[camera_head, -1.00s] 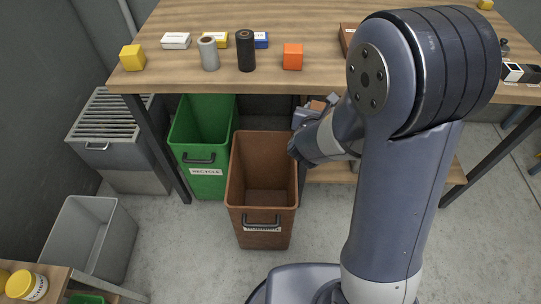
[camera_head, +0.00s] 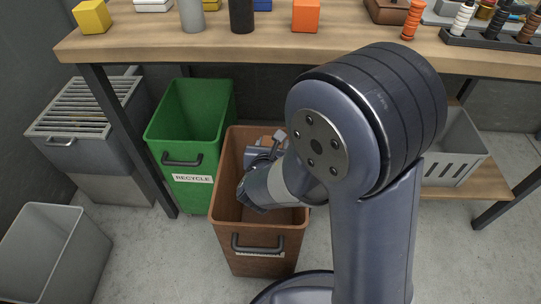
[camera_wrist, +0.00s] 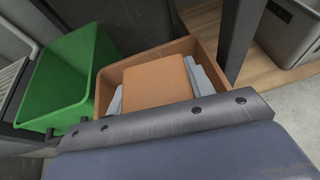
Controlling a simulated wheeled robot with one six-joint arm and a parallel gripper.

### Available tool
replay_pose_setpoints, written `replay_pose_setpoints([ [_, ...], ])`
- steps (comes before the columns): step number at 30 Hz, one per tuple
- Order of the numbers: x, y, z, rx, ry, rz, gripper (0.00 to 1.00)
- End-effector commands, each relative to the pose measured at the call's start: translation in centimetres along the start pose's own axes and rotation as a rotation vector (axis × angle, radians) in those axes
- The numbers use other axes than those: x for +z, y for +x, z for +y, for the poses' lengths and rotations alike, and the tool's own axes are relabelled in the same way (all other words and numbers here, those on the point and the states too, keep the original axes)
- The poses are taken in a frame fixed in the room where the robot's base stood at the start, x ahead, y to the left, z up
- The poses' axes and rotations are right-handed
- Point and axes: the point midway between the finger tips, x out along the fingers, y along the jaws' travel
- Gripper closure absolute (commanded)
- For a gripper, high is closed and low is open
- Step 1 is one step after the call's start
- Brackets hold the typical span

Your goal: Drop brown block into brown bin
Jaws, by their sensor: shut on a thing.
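The brown bin (camera_head: 228,238) stands on the floor in front of the table, open at the top. My gripper (camera_head: 265,143) is over its opening in the head view, and my wrist hides part of the inside. My gripper (camera_wrist: 160,88) is shut on the brown block (camera_wrist: 155,80), with a grey finger on each side of it. In the wrist view the brown bin's rim (camera_wrist: 150,53) shows around and behind the block. In the head view only a small part of the block shows. How high it is above the bin floor is hard to tell.
A green recycle bin (camera_head: 182,175) stands just left of the brown bin. A grey bin (camera_head: 55,245) is at the lower left, and a vented metal box (camera_head: 80,125) is behind it. The wooden tabletop (camera_head: 180,48) with several items overhangs behind. A grey crate (camera_head: 452,150) sits on the lower shelf.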

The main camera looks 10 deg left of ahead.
Motion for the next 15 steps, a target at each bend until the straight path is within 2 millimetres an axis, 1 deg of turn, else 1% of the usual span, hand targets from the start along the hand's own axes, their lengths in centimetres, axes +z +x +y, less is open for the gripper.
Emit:
replay_pose_setpoints([
  [1,-1.1,0.2,0.4,0.006,-0.003,-0.001,0.75],
  [4,-1.8,0.1,0.7,0.009,-0.005,0.0,0.75],
  [11,-2.5,0.2,1.0,0.012,-0.007,0.001,0.75],
  [15,-3.5,0.7,1.0,0.012,-0.007,0.001,0.75],
])
